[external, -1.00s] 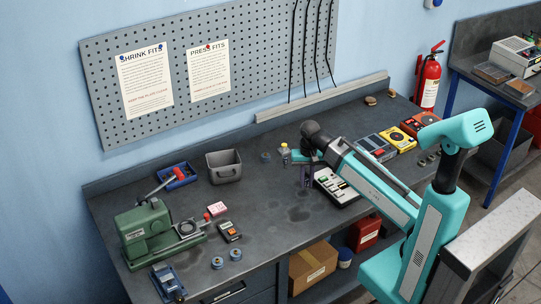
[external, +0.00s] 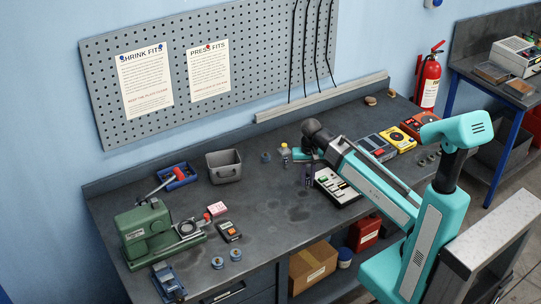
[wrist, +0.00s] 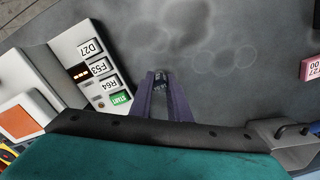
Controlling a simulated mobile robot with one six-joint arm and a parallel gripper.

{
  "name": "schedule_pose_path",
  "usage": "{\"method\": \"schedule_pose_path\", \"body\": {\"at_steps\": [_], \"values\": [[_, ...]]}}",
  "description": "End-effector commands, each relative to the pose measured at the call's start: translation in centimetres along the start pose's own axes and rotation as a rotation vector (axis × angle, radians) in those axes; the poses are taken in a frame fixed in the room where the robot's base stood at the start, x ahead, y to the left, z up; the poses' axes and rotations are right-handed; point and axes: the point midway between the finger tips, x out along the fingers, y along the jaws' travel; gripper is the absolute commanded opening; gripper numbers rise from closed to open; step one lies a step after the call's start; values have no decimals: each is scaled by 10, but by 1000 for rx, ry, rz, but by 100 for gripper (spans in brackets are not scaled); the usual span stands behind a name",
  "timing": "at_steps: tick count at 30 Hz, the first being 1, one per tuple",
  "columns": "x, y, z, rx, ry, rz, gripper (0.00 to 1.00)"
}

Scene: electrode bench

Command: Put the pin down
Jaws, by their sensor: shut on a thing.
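My gripper (external: 308,183) is over the bench, just left of the white control box. In the wrist view its two purple fingers (wrist: 161,88) are shut on a small dark pin (wrist: 160,80), which shows only partly between the fingertips. The pin is too small to make out in the external view. I cannot tell whether its lower end touches the bench.
The white control box (external: 337,187) stands close beside my gripper; its labels and green START key show in the wrist view (wrist: 121,98). A green press (external: 148,232) is far left. The bench middle (external: 275,205) is clear.

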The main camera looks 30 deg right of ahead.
Motion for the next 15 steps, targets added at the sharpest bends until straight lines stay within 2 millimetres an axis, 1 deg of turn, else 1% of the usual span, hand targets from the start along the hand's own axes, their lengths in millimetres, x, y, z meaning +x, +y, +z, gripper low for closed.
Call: {"method": "schedule_pose_path", "body": {"at_steps": [5,10,15], "values": [[-11,2,-29,33,-2,2,0],[-22,9,-68,77,-6,5,0],[-32,21,-109,125,-9,8,0]]}}
